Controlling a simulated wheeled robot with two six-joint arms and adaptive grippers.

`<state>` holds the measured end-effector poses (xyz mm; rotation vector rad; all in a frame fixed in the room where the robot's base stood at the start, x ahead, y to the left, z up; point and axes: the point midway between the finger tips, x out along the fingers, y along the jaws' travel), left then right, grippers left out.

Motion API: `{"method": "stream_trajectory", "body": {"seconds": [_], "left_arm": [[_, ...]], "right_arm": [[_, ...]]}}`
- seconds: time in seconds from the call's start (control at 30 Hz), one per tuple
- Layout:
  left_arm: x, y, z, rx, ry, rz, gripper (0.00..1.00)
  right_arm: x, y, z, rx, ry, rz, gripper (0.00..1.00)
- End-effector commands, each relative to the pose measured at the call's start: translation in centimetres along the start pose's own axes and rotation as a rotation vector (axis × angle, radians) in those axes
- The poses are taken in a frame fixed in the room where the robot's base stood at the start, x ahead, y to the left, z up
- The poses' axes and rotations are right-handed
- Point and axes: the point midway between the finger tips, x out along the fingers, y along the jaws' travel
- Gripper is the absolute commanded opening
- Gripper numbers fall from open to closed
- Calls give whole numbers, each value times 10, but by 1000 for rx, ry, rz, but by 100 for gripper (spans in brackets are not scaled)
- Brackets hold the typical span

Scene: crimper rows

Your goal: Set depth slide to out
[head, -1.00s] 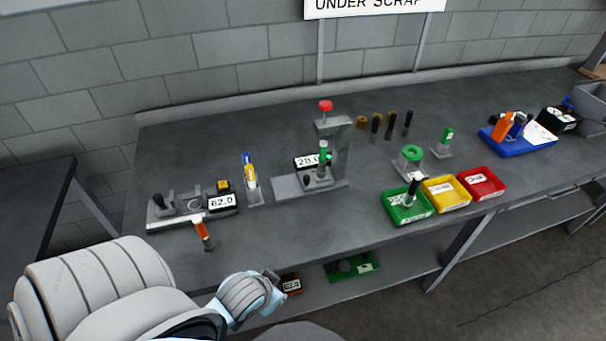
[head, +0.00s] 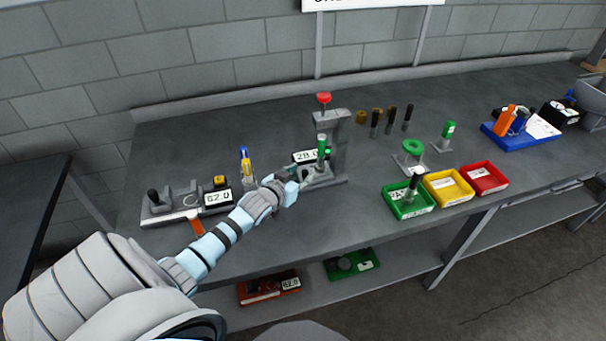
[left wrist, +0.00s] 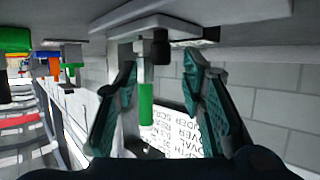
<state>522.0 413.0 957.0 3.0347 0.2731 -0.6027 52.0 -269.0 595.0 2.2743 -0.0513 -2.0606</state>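A grey press stand with a red knob (head: 323,98) stands at the middle of the bench, with a display reading about 28.0 (head: 304,157) at its base. A green upright handle (head: 322,146) on a dark mount stands at its front. I take this for the depth slide, though no label confirms it. My left gripper (head: 298,178) is just in front and left of it. In the left wrist view, which looks upside down, the fingers (left wrist: 160,100) are spread open, with the green handle (left wrist: 146,103) between or beyond them. Contact cannot be told. My right gripper is out of view.
A gauge block reading 62.0 (head: 217,198) and a blue-yellow tool (head: 245,163) stand to the left. Green (head: 398,210), yellow (head: 436,197) and red (head: 472,181) bins lie to the right.

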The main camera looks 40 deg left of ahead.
Motion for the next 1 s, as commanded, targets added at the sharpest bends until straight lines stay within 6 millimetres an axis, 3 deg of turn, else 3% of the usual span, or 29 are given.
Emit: {"method": "stream_trajectory", "body": {"seconds": [0.03,0.13,0.47,0.7,1.0], "left_arm": [[11,0,5,-2,0,-1,37],[23,0,4,0,-1,-1,37],[28,0,1,1,-2,1,37],[28,0,1,1,-2,0,0],[28,1,1,1,-2,2,0]], "right_arm": [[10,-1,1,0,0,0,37],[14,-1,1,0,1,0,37],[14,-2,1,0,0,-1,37],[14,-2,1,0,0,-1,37],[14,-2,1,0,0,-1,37]]}}
